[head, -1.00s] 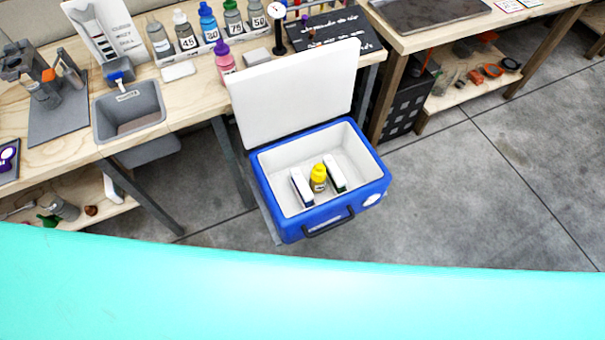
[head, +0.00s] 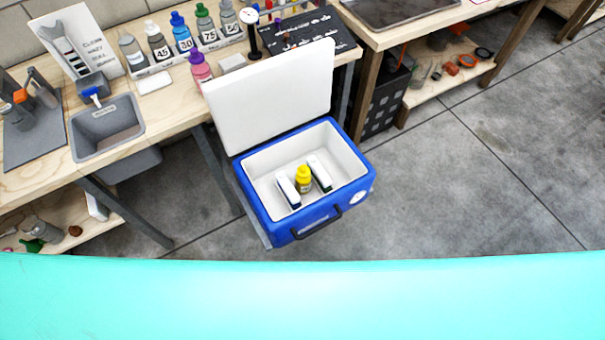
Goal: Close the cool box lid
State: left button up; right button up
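The blue cool box (head: 318,212) stands in front of the workbench, with its white lid (head: 272,98) raised and leaning back toward the bench. Inside the white interior are a yellow bottle (head: 303,180) and two white boxes, one on the left (head: 288,190) and one on the right (head: 320,174). A dark handle (head: 318,224) is on the box's front. Neither of my grippers shows in the head view.
A workbench behind holds a grey sink (head: 107,128), a row of numbered bottles (head: 183,42), a pink bottle (head: 201,68) and a black board (head: 298,34). A second bench (head: 412,22) is at the right. Open concrete floor (head: 455,185) lies right of the box.

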aim_at(250, 106)
jog(key=i+j+z, duration=0.1)
jog(key=j+z, duration=0.25)
jog(key=j, duration=0.25)
jog(key=j+z, duration=0.35)
jog(key=j, duration=0.3)
jog(key=i, duration=0.05)
